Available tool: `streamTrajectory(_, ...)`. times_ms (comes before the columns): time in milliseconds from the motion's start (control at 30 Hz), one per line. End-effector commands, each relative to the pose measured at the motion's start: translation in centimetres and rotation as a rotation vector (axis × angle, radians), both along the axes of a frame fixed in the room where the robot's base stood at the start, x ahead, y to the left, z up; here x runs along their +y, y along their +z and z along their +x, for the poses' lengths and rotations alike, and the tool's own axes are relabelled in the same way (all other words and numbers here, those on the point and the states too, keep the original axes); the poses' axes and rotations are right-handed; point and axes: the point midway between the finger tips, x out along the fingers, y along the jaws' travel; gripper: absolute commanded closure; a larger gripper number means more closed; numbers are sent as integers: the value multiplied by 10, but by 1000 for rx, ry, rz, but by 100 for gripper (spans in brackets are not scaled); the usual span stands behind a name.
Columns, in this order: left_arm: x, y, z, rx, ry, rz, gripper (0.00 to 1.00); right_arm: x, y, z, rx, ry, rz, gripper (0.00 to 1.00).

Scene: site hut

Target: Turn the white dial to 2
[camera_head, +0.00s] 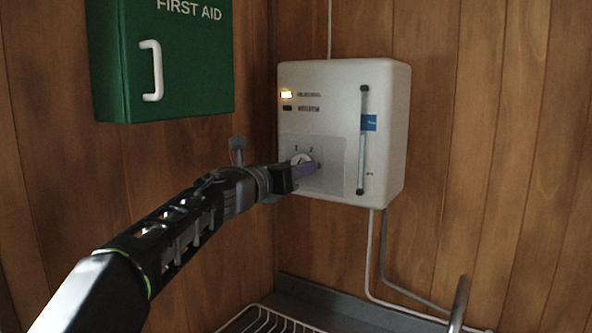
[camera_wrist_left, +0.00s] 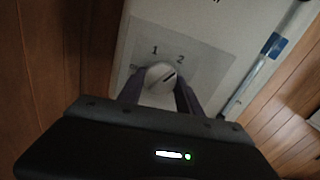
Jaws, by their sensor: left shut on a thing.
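The white dial (camera_head: 299,158) is on the grey panel low on the front of a white wall unit (camera_head: 340,110). In the left wrist view the dial (camera_wrist_left: 159,73) has a dark pointer line slanting up to the right, roughly toward the printed 2. A 1 stands above it, and a blurred mark sits at its left. My left gripper (camera_head: 307,169) is at the panel, shut on the dial; in the left wrist view its purple fingers (camera_wrist_left: 160,97) stand on either side of it. The fingers partly cover the dial in the head view. My right gripper is not in view.
A green first aid box (camera_head: 190,60) with a white handle hangs at the left. A thin vertical tube with a blue label (camera_head: 369,123) runs along the unit's right side. Pipes (camera_head: 372,255) run below it. A white wire rack (camera_head: 268,320) is at the bottom.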

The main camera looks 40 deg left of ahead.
Motion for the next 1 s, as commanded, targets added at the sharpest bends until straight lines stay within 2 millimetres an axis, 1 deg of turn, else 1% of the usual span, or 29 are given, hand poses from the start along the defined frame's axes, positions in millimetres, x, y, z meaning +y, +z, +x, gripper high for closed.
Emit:
streamTrajectory(33,0,-3,1,5,-2,1,99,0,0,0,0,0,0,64)
streamTrajectory(300,0,-3,1,6,-2,0,99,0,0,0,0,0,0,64)
streamTrajectory(333,0,-3,1,6,-2,0,58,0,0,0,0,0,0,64)
streamTrajectory(600,0,-1,0,3,-1,1,37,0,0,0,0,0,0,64)
streamTrajectory(867,0,-1,-1,1,0,1,37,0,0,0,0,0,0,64)
streamTrajectory(1000,-1,-1,-10,0,1,1,37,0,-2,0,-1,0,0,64)
